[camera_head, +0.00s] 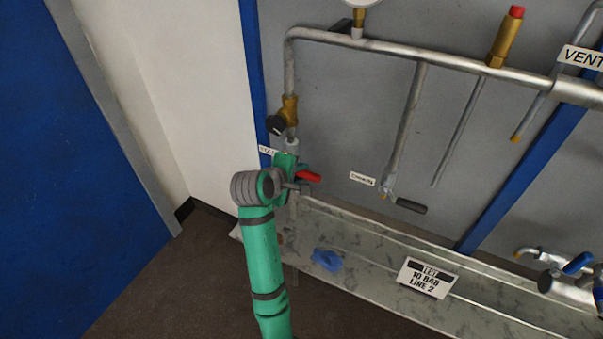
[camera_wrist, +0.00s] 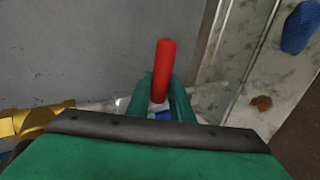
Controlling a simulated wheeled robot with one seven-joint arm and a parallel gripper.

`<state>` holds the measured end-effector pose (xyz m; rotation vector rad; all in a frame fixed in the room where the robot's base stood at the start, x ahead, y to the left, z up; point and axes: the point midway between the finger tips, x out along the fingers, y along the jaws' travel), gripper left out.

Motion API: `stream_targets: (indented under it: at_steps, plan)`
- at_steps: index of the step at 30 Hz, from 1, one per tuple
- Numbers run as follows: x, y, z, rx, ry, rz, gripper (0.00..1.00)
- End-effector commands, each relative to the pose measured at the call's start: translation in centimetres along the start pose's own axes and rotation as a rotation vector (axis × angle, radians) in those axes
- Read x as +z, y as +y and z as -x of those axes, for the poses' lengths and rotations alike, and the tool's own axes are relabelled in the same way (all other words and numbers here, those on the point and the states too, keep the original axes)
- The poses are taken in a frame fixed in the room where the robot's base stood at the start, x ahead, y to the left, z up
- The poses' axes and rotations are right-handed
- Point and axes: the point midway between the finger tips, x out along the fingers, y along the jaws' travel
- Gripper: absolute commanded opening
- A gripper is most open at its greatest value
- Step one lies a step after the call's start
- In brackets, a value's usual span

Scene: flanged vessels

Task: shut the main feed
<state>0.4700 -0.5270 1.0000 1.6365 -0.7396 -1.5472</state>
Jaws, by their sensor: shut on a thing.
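A valve with a red lever (camera_head: 309,176) is on the left vertical pipe, below a brass fitting with a black knob (camera_head: 276,124). The lever sticks out to the right in the head view. In the wrist view the red lever (camera_wrist: 163,68) points up and away between my green fingers. My gripper (camera_head: 291,183) is shut on the lever; it also shows in the wrist view (camera_wrist: 168,103). The valve body is mostly hidden behind my gripper. A white label (camera_head: 267,150) beside it is partly covered and I cannot read it.
A dark-handled valve (camera_head: 411,206) hangs on the middle pipe. Blue-handled valves (camera_head: 578,263) are at the far right. A marbled tray (camera_head: 380,255) below holds a blue crumpled thing (camera_head: 326,260) and a sign (camera_head: 427,278) reading "10 BAR LINE 2". The floor at left is clear.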

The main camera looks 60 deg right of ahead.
Motion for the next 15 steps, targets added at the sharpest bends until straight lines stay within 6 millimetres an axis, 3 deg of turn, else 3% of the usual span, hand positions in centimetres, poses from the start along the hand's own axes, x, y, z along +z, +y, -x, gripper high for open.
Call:
stream_targets:
  at_steps: [10, 11, 12, 15]
  plan:
    - [0.02, 0.10, -0.05, 0.002, -0.001, 0.002, 0.00]
    - [0.01, 0.11, -0.05, 0.002, -0.001, 0.002, 0.25]
    - [0.01, 0.12, -0.04, 0.002, -0.001, 0.002, 0.34]
    - [0.00, 0.11, -0.02, 0.002, 0.000, 0.001, 0.39]
